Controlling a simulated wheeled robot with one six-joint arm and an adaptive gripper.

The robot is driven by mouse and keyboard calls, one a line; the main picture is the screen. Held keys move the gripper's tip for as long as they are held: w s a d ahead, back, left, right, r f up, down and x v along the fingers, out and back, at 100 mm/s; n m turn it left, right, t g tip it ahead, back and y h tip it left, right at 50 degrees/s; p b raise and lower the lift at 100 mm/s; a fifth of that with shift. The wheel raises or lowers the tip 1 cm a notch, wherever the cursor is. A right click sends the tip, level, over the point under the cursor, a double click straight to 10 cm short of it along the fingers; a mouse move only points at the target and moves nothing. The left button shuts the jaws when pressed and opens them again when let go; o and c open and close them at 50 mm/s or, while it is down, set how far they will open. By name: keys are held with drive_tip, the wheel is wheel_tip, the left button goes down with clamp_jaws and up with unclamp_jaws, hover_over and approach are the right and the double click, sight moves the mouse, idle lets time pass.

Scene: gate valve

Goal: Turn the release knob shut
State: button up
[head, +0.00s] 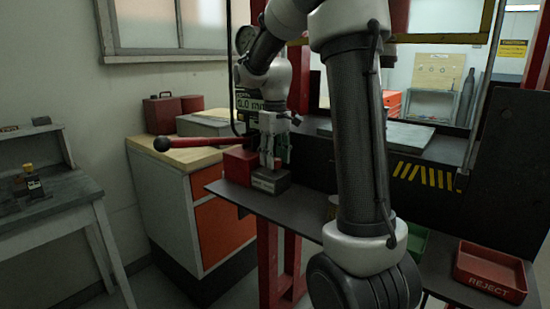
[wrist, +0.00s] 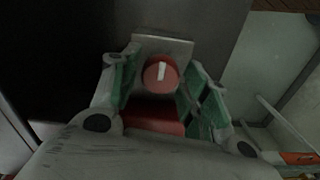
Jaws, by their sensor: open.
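The release knob (wrist: 160,76) is a round red knob with a white bar mark, seen from above in the wrist view. The bar points nearly straight up the picture, with a slight tilt. The knob sits on a grey block (wrist: 172,46), which also shows in the head view (head: 270,181) with a label on its front. My gripper (head: 269,158) points down over this block. In the wrist view its green-padded fingers stand apart on either side of the knob, with a gap visible. In the head view the fingers hide the knob.
A red lever with a black ball end (head: 162,144) reaches left from the red body (head: 239,166) beside the block. A gauge (head: 245,40) and a digital display (head: 248,103) stand behind. A red REJECT tray (head: 490,270) lies at right on the dark bench.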

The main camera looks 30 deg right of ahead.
drive_tip(key=shift+f, duration=0.15)
drive_tip(key=c, duration=0.8)
